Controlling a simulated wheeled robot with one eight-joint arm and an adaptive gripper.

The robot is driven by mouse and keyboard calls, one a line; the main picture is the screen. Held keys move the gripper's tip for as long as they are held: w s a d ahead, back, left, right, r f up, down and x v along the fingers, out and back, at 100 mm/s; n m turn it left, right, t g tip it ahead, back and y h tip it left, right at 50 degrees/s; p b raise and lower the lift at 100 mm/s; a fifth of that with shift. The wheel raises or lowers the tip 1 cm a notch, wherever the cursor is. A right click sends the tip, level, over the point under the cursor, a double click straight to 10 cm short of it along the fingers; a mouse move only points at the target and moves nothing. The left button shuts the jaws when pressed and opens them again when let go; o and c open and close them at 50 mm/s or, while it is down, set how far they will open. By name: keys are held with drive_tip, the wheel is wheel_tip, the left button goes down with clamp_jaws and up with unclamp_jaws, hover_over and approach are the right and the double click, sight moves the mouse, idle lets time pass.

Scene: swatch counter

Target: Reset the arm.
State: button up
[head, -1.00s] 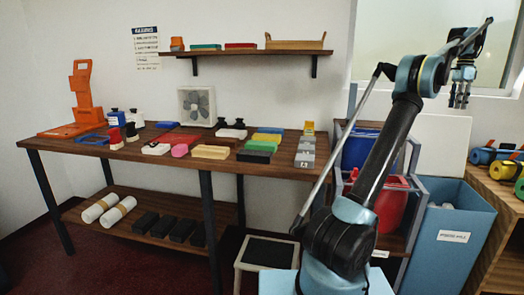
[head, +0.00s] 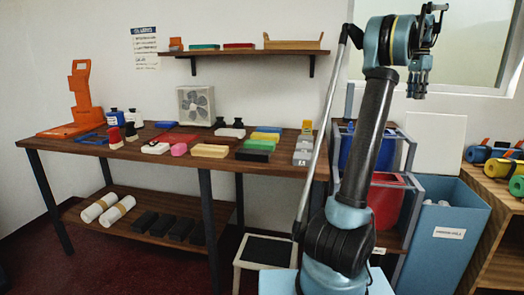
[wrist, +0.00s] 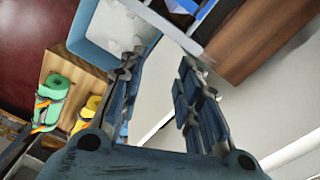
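My gripper (head: 417,84) hangs from my raised arm at the upper right of the head view, in front of the wall by the window. In the wrist view its two dark fingers (wrist: 158,95) stand apart with nothing between them. It is open and empty, clear of the table and the shelves. My arm stands nearly upright, bent over at the top.
A wooden counter (head: 92,147) holds several coloured blocks, a fan (head: 196,104) and an orange stand (head: 82,92). A wall shelf (head: 243,52) hangs above. A blue bin (head: 455,215) and a side shelf with rolls (head: 478,154) stand at right. A step stool (head: 267,250) is on the floor.

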drive_tip(key=s+a+f+n, duration=0.2)
drive_tip(key=s+a+n, duration=0.15)
drive_tip(key=a, duration=0.65)
drive_tip(key=s+a+f+n+t, duration=0.1)
drive_tip(key=s+a+f+n, duration=0.3)
drive_tip(key=a, duration=0.6)
drive_tip(key=s+a+f, duration=0.1)
drive_tip(key=s+a, duration=0.4)
drive_tip(key=a, duration=0.5)
drive_tip(key=s+a+f+n, duration=0.3)
drive_tip(key=s+a+f, duration=0.2)
drive_tip(key=s+f, duration=0.3)
drive_tip(key=s+a+f+n+t, duration=0.1)
drive_tip(key=s+a+f+n, duration=0.2)
drive_tip(key=s+a+f, duration=0.3)
drive_tip(key=s+a+f+n, duration=0.3)
drive_tip(key=s+a+f, duration=0.3)
drive_tip(key=s+f, duration=0.4)
wheel_tip(320, 180, down, 4)
drive_tip(key=shift+r+t, duration=0.1)
drive_tip(key=shift+t, duration=0.2)
